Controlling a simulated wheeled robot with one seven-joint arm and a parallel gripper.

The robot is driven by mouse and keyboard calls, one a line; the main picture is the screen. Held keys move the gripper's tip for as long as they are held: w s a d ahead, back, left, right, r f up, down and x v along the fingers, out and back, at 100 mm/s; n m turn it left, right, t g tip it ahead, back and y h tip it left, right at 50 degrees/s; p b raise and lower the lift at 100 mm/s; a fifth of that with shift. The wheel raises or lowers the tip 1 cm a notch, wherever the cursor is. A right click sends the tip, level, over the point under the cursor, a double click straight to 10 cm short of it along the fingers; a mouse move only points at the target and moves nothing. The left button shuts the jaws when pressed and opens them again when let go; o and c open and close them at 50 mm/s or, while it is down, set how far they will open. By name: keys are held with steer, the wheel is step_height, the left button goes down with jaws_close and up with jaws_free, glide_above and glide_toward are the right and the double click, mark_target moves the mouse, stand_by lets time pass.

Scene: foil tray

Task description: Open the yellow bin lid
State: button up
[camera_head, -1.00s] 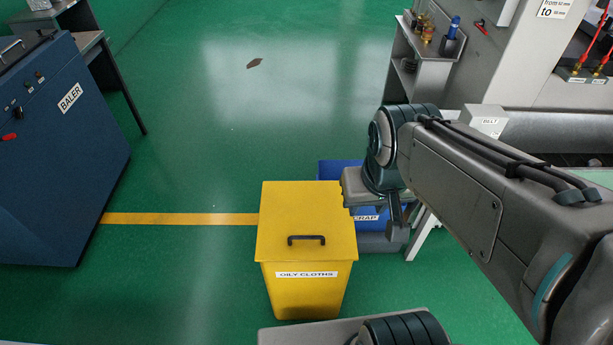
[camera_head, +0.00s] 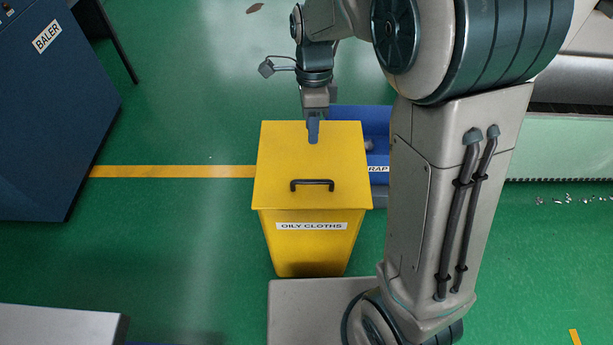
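The yellow bin (camera_head: 309,250) stands on the green floor in the middle of the head view, with an "OILY CLOTHS" label on its front. Its flat yellow lid (camera_head: 285,160) lies shut on top. A black handle (camera_head: 312,183) is fixed near the lid's front edge. My gripper (camera_head: 313,138) points down over the back part of the lid, behind the handle and apart from it. Its fingers are seen edge-on, so their opening is hidden. I cannot tell how high it is above the lid.
A blue scrap bin (camera_head: 376,120) stands right behind the yellow bin, partly hidden by my arm. The dark blue baler (camera_head: 60,110) is at the left. A yellow floor line (camera_head: 170,172) runs to the bin. The floor between baler and bin is clear.

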steer(key=f+m, duration=0.1)
steer(key=f, duration=0.1)
steer(key=b, duration=0.3)
glide_toward(307, 180)
steer(key=f, duration=0.5)
steer(key=s+f, duration=0.1)
steer(key=f, duration=0.2)
steer(key=shift+s, duration=0.1)
steer(key=shift+r, duration=0.1)
jaws_close()
